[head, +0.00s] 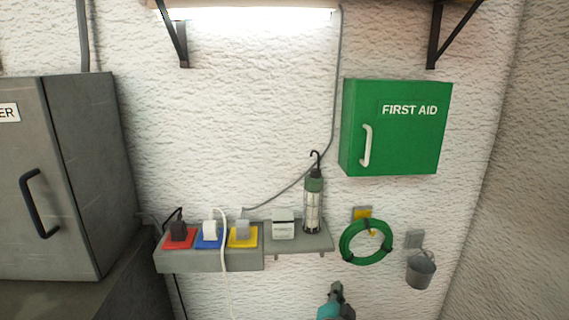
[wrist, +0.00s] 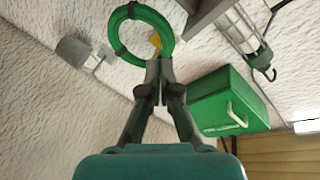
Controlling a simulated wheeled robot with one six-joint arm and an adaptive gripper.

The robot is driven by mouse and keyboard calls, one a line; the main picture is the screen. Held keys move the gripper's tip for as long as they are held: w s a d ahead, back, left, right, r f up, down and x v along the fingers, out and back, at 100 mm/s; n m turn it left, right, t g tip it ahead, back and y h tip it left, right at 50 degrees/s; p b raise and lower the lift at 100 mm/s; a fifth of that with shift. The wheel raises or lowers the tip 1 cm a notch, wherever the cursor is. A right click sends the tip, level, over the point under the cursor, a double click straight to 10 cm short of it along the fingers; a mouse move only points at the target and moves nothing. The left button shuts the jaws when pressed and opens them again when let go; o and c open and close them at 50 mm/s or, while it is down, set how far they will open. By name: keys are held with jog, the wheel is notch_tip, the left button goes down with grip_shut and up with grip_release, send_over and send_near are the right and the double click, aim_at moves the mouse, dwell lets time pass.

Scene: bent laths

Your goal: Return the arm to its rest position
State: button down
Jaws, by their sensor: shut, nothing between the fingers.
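My gripper (wrist: 159,68) is shut and empty, its dark fingers together in the wrist view. In the head view only a small teal and dark part of my gripper (head: 336,291) shows at the bottom edge, below the shelf. In the wrist view the fingertips overlap the lower edge of a green coil (wrist: 121,36) in the picture. The same green coil (head: 344,250) hangs on a yellow wall hook in the head view, up and right of my gripper. I cannot tell the distance between them.
A grey shelf (head: 208,262) holds several plugs, a small white box (head: 283,224) and a lamp (head: 313,203). A green first aid cabinet (head: 395,150) hangs above the coil. A grey bucket (head: 421,272) hangs at right. A grey locker (head: 90,150) stands at left.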

jog(key=s+d+f+n+y, duration=0.1)
jog(key=s+f+n, duration=0.2)
jog(key=s+f, duration=0.45)
jog(key=s+d+f+n+g+y, duration=0.15)
jog(key=s+f, duration=0.25)
jog(key=s, duration=0.7)
jog(key=s+d+f+n+y, duration=0.15)
jog(key=s+f+n, duration=0.3)
jog(key=s, duration=0.55)
jog(key=s+r+n, duration=0.1)
jog(key=s+r, duration=0.3)
jog(key=s, duration=0.9)
jog(key=s+d+r+n, duration=0.1)
jog(key=s+r+n, duration=0.1)
jog(key=s, duration=1.1)
jog(key=shift+s+r, duration=0.15)
jog(key=shift+r, duration=0.7)
